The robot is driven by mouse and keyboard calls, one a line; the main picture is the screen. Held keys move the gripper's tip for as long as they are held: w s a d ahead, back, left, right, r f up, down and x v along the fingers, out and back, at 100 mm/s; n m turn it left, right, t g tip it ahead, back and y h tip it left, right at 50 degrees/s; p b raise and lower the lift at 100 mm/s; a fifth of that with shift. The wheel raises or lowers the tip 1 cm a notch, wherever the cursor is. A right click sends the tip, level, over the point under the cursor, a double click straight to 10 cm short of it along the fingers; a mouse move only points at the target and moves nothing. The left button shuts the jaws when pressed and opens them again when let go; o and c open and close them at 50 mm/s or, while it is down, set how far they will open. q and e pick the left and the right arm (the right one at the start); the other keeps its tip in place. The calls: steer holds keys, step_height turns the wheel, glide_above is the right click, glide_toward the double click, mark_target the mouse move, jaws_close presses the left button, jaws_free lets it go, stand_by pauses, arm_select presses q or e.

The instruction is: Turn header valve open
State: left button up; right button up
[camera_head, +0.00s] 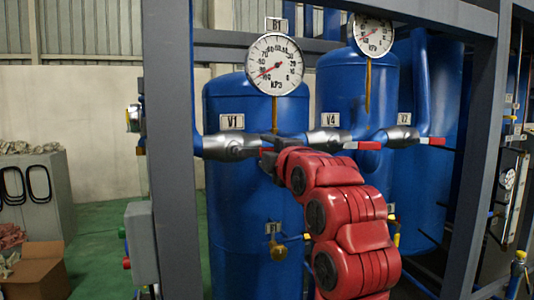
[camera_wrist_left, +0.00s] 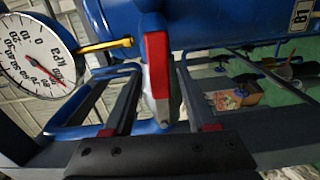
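A horizontal blue pipe carries grey valves with red lever handles. The valve under the V1 label (camera_head: 231,146) is at the left, and my left gripper (camera_head: 270,146) is at its right end, covering most of its handle. In the left wrist view the red handle (camera_wrist_left: 157,65) lies between the two dark fingers of my left gripper (camera_wrist_left: 158,75). The fingers are open, with a visible gap on both sides of the handle. The V4 valve (camera_head: 328,139) and the V2 valve (camera_head: 397,137) have handles lying along the pipe. My right gripper is out of view.
Blue tanks (camera_head: 235,200) stand close behind the pipe. A round gauge (camera_head: 275,65) hangs above the V1 valve and shows in the left wrist view (camera_wrist_left: 38,58). A grey frame post (camera_head: 172,150) stands at the left. A cardboard box (camera_head: 35,272) is on the green floor.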

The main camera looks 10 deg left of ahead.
arm_select(q)
steer(key=b+v, duration=0.1)
steer(key=v, duration=1.6)
steer(key=shift+s+d, duration=0.1)
steer(key=shift+d, duration=0.1)
